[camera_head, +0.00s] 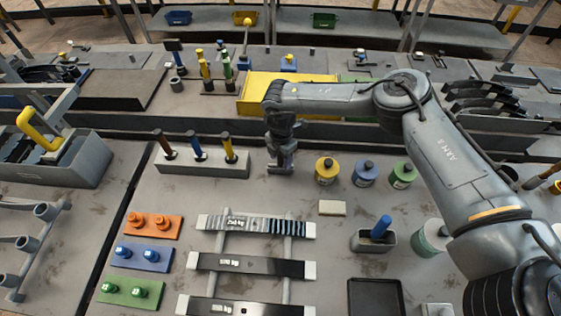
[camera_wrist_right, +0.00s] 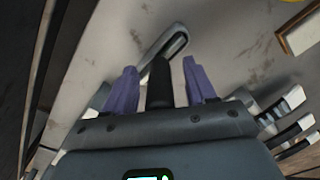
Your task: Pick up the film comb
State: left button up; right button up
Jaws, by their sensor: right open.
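My right gripper (camera_head: 281,166) hangs low over the near table, just right of the block with three handled tools. In the right wrist view its two purple fingers (camera_wrist_right: 162,87) stand apart, with a dark upright-looking part (camera_wrist_right: 159,84) between them. A narrow grey piece with a rounded end and a dark inset (camera_wrist_right: 172,42) extends beyond that part. This may be the film comb, but I cannot tell for sure. I see no clear grip on it. In the head view the gripper hides that spot. My left gripper is out of view.
The tool block (camera_head: 207,164) holds brown, blue and yellow handles. Yellow (camera_head: 326,171), blue (camera_head: 365,174) and green-banded (camera_head: 402,175) pots stand to the right. A cream pad (camera_head: 332,208) and a spring rack (camera_head: 207,262) lie nearer.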

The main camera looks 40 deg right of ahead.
jog(key=shift+c, duration=0.3)
grip_shut()
jog(key=shift+r, duration=0.15)
jog(key=shift+r, duration=0.55)
jog(key=r, duration=0.3)
jog(key=shift+s+d, duration=0.15)
jog(key=shift+d, duration=0.1)
jog(key=s+d+r, duration=0.6)
jog(key=s+d, duration=0.1)
jog(key=d, duration=0.1)
jog(key=shift+d+r, duration=0.3)
jog(key=shift+r, duration=0.05)
